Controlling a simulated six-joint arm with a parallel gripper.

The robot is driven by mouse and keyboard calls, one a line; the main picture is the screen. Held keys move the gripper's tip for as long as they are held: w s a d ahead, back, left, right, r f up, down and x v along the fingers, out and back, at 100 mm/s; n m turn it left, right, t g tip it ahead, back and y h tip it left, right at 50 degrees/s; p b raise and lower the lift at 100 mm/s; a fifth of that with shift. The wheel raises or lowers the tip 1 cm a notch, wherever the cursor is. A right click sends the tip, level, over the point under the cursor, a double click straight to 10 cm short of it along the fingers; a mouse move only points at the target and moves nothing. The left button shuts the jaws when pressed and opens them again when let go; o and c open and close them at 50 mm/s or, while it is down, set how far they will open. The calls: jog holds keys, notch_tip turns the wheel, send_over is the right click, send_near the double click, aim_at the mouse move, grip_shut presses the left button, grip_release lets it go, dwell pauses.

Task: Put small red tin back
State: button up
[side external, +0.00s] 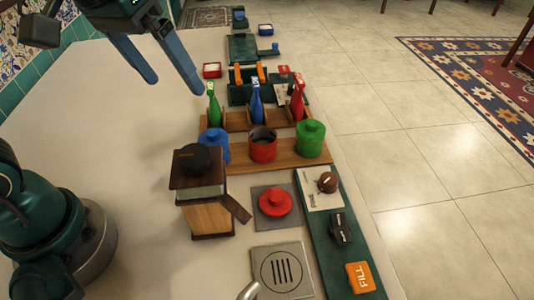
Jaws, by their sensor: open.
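The small red tin (263,151) stands upright on a wooden board (284,160), between a blue tin (213,146) and a green lidded tin (310,141). Its top is open and the inside looks dark. A red lid with a knob (274,203) lies on a grey square pad (260,222) in front of the board. My gripper (175,86) is open and empty, high at the upper left and apart from the tins. The blue tin is partly hidden behind the wooden box.
A wooden box with a black top (202,195) stands left of the lid. A metal drain grate (282,273) and a green control panel (322,247) are in front. The table's left side is clear.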

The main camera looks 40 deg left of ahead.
jog(key=s+a+f+m+t, duration=0.1)
jog(key=s+a+f+m, duration=0.1)
jog(key=s+f, duration=0.2)
jog(key=shift+s+f+t, duration=0.25)
jog(key=shift+s+t, duration=0.15)
jog(key=shift+s, duration=1.3)
